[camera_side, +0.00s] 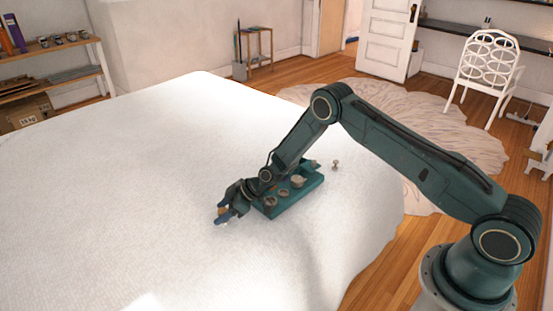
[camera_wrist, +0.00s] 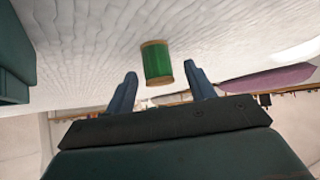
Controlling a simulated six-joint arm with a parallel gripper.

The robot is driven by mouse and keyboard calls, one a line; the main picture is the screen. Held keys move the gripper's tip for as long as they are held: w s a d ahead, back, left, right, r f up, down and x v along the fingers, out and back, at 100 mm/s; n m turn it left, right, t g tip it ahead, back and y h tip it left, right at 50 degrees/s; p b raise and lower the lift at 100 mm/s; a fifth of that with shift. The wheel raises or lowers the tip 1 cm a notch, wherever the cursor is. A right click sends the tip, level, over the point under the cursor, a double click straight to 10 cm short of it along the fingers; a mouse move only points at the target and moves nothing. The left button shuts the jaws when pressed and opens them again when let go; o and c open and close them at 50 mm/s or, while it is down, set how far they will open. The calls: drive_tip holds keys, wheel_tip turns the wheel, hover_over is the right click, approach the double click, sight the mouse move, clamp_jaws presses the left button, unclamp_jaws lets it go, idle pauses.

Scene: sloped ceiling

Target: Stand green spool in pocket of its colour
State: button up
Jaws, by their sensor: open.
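The green spool (camera_wrist: 158,64), with tan ends, is on the white cover in the wrist view. It appears between the two blue fingers of my gripper (camera_wrist: 160,70), with a visible gap on each side. In the side view my gripper (camera_side: 222,214) is low over the bed, left of the teal tray (camera_side: 283,207). Its fingers are apart, and a small tan patch shows at them; the spool itself is not clear there. The tray holds several round, pale-rimmed shapes; their pocket colours are too small to tell. A teal block (camera_wrist: 14,62) stands at the left of the wrist view.
The white bed (camera_side: 120,190) is broad and clear left of the tray. A small pale object (camera_side: 335,163) is beyond the tray's right end. The bed's edge drops to a wooden floor at the right. A purple shape (camera_wrist: 268,80) shows right in the wrist view.

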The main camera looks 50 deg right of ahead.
drive_tip(key=shift+x, duration=1)
drive_tip(key=c, duration=1)
